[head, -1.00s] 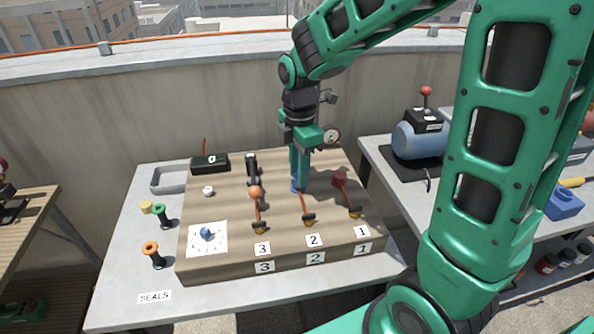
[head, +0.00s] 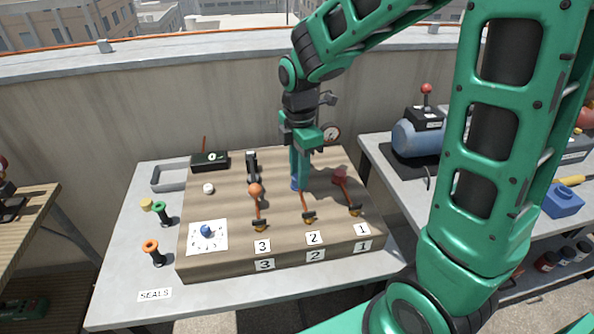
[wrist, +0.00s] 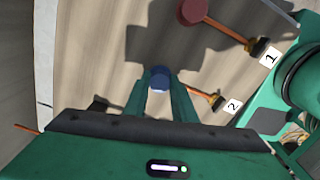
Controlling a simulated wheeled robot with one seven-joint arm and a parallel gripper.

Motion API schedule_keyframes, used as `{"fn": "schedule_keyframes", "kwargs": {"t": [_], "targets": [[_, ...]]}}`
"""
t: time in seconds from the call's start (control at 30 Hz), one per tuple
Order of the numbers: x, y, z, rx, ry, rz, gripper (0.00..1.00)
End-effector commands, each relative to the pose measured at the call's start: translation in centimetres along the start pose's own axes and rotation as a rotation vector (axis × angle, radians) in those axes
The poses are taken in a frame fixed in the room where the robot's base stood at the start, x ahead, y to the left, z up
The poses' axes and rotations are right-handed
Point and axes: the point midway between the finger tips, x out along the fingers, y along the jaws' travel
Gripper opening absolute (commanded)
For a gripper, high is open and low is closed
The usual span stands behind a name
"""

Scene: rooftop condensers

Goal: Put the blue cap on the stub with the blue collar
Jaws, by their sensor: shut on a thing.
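My gripper (head: 298,182) points down at the middle of the wooden board and is shut on a small blue cap (wrist: 160,77). In the wrist view the cap sits between the two fingertips. In the head view only a sliver of blue (head: 295,184) shows at the fingertips, mostly hidden by the fingers. An orange strap (head: 305,204) runs from there to a holder by label 2 (head: 314,238). I cannot make out a separate blue collar or stub under the fingers, nor whether the cap is seated.
A red piece (head: 339,176) stands right of my gripper, by strap 1. Spools (head: 152,247) stand on the grey table.

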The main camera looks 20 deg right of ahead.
Motion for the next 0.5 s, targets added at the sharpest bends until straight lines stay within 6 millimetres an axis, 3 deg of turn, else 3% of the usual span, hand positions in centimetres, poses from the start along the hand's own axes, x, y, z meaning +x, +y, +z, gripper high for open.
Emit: {"fn": "schedule_keyframes", "kwargs": {"t": [0.47,0.5], "targets": [[0.26,-0.01,0.0,0.0,0.0,0.0,0.03],[0.26,-0.01,0.0,0.0,0.0,0.0,0.33]]}}
